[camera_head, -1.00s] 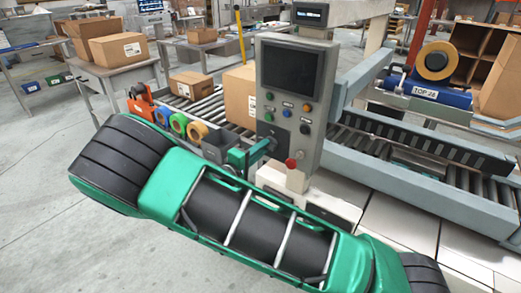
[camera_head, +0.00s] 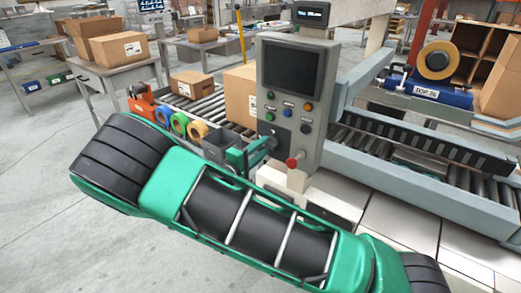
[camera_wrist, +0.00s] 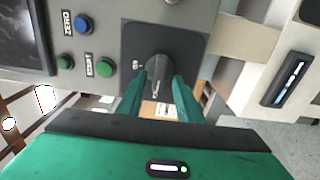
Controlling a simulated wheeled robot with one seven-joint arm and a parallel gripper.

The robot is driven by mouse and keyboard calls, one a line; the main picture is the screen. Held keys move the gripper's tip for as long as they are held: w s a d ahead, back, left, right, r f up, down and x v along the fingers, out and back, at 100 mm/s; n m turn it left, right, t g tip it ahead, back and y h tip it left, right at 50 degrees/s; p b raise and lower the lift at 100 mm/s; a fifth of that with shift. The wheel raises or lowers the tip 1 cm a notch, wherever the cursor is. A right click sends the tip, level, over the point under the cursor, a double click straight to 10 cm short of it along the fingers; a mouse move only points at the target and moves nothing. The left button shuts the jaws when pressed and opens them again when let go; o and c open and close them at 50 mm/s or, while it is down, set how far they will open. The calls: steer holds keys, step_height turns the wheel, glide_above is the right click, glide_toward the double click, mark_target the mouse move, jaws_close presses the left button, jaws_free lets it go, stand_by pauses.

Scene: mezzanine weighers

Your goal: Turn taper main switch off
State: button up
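In the wrist view a black rotary switch knob (camera_wrist: 160,70) with a pale pointer mark sits on a dark square plate (camera_wrist: 190,48) on the grey control panel. The green fingers of my gripper (camera_wrist: 159,88) lie on either side of the knob, close to its edges. I cannot tell whether they press on it. In the head view my gripper (camera_head: 262,148) is at the lower left edge of the grey control box (camera_head: 318,85); the knob is not distinguishable there.
A blue button (camera_wrist: 83,24) and green buttons (camera_wrist: 105,68) are close to the left of the knob. A roller conveyor with a carton (camera_head: 240,95) stands behind my arm; open floor lies to the left.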

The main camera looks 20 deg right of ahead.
steer(key=v, duration=1)
steer(key=shift+s+a, duration=0.2)
steer(key=shift+a, duration=0.1)
